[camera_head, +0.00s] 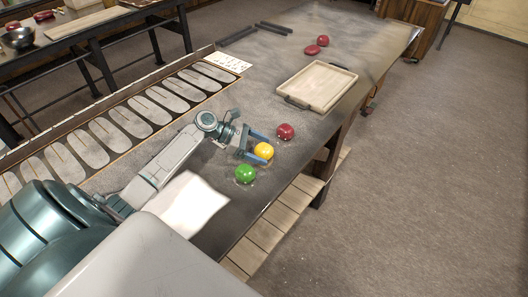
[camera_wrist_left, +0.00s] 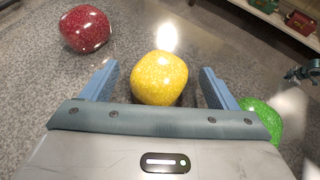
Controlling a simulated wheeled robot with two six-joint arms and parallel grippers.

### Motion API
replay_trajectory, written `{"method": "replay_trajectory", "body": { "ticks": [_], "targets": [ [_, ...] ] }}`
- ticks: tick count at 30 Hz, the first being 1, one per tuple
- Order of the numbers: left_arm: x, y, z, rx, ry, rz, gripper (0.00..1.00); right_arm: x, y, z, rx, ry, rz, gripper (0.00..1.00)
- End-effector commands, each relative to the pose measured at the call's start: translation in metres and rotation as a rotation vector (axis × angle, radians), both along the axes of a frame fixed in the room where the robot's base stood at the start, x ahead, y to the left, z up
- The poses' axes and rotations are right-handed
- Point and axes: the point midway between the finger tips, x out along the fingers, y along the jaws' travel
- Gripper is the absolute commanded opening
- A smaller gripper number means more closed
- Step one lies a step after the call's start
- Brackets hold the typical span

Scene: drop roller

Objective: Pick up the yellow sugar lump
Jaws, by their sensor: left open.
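The yellow sugar lump (camera_head: 264,150) sits on the grey table near its front edge. It is a rounded, glossy, speckled block. In the left wrist view the yellow lump (camera_wrist_left: 159,78) lies between the two blue fingers, with a gap visible on each side. My left gripper (camera_head: 260,147) is open around it; it also shows in the left wrist view (camera_wrist_left: 158,84). My right gripper is not in view.
A red lump (camera_head: 285,131) lies just beyond the yellow one, and a green lump (camera_head: 245,174) lies on the nearer side. A wooden tray (camera_head: 318,86) stands farther along the table. Two more red pieces (camera_head: 323,41) lie behind it. A white sheet (camera_head: 187,204) lies near my left arm.

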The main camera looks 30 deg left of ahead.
Motion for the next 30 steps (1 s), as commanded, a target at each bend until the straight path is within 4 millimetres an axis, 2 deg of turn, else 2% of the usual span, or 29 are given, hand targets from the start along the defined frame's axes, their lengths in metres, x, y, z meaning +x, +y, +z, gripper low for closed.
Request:
{"method": "replay_trajectory", "body": {
  "ticks": [4,9,12,23,30],
  "targets": [
    [0.000,0.000,0.000,0.000,0.000,0.000,0.79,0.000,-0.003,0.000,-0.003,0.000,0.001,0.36],
    [0.000,0.000,0.000,0.000,0.000,0.000,0.46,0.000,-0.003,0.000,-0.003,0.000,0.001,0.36],
    [0.000,0.000,0.000,0.000,0.000,0.000,0.31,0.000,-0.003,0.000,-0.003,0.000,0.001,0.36],
    [0.000,0.001,0.004,0.001,-0.002,0.000,0.30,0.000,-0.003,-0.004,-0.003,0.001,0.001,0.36],
    [0.000,0.001,0.028,0.003,-0.005,-0.002,0.30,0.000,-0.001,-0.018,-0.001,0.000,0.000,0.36]
  ]
}}
